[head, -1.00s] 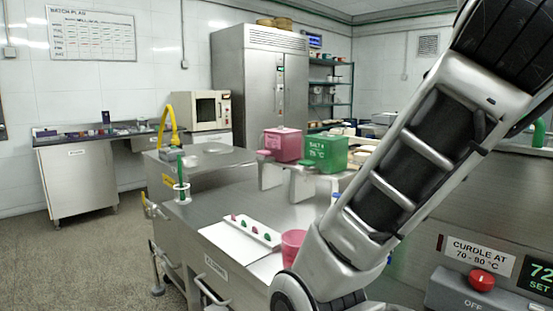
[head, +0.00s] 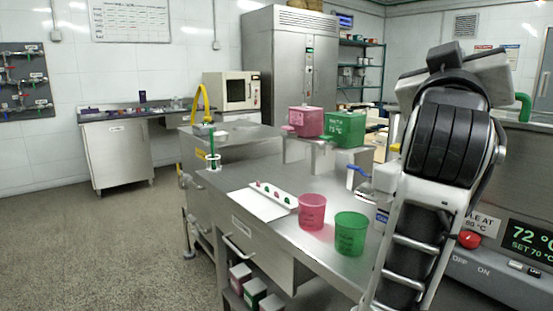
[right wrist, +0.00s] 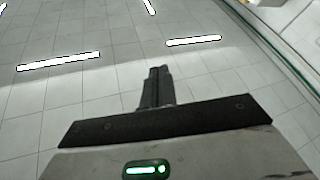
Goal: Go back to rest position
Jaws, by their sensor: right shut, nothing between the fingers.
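My right arm rises along the right side of the head view, in front of the control panel, its gripper not clearly visible there. In the right wrist view my right gripper (right wrist: 157,82) is shut with its fingers together and empty. Behind it are pale tiles and bright light strips, with no object near the fingers. My left gripper is not in the head view.
A steel table (head: 235,180) holds a pink cup (head: 312,212), a green cup (head: 350,234), a white tray (head: 270,194), and pink (head: 305,121) and green (head: 344,130) bins on a raised shelf. The heater panel (head: 490,265) is at right. Floor at left (head: 90,250) is clear.

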